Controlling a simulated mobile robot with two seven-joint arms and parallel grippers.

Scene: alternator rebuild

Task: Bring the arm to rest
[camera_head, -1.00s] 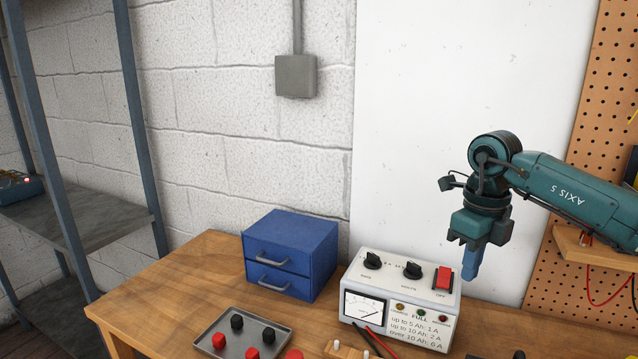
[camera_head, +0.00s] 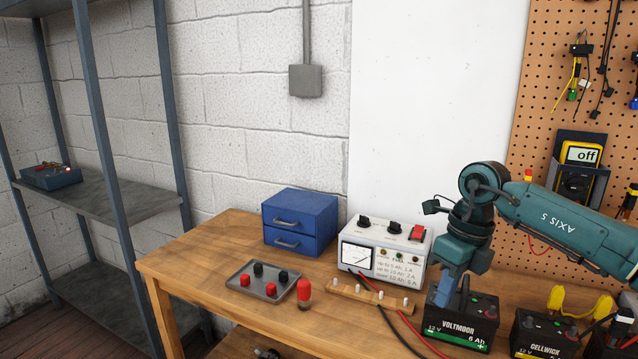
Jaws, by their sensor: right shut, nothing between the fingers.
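My right arm comes in from the right, a teal arm marked "AXIS 5". Its gripper (camera_head: 444,303) points down with blue fingers, shut and empty, in front of or just above the black Voltmoor battery (camera_head: 470,322). Whether the fingers touch the battery cannot be told. My left gripper is not in view.
The charger (camera_head: 383,247) stands behind the gripper, with red and black leads running forward. A wooden strip with pegs (camera_head: 372,296), a tray of red and black caps (camera_head: 245,287) and blue drawers (camera_head: 300,222) stand left. A Cellwick battery (camera_head: 545,335) is at right. Air above the drawers is free.

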